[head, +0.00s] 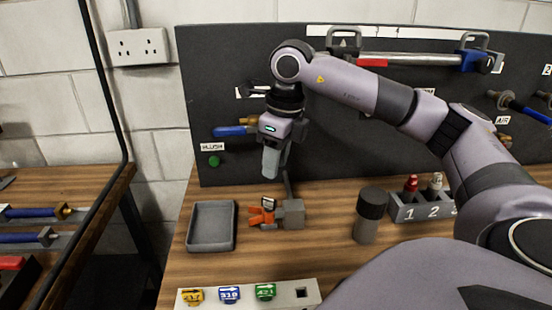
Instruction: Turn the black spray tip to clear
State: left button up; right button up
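A small dark tip with a white face and orange edging (269,202) sits on top of an orange guard (262,216); I take it to be the black spray tip, but it is too small to read which way its handle points. The guard is at the left side of a grey block (291,214) on the wooden bench. My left gripper is not in view.
A grey tray (212,226) lies left of the guard. A dark-capped cylinder (367,230) and a numbered rack (418,207) stand to the right. A white holder (285,293) with yellow, blue and green tips is in front. A dark panel (215,75) stands behind.

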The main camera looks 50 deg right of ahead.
aim_at(269, 200)
jog(key=shift+w+a+f+b, duration=0.1)
jog(key=shift+w+f+b, duration=0.1)
jog(key=shift+f+b, duration=1.25)
jog(key=shift+w+a+f+b, duration=0.1)
jog(key=shift+w+f+b, duration=0.15)
jog(key=shift+f+b, duration=1.15)
jog(key=shift+w+a+f+b, duration=0.15)
jog(key=shift+f+b, duration=0.6)
jog(key=shift+f, duration=1.35)
jog(key=shift+d, duration=0.1)
grip_shut()
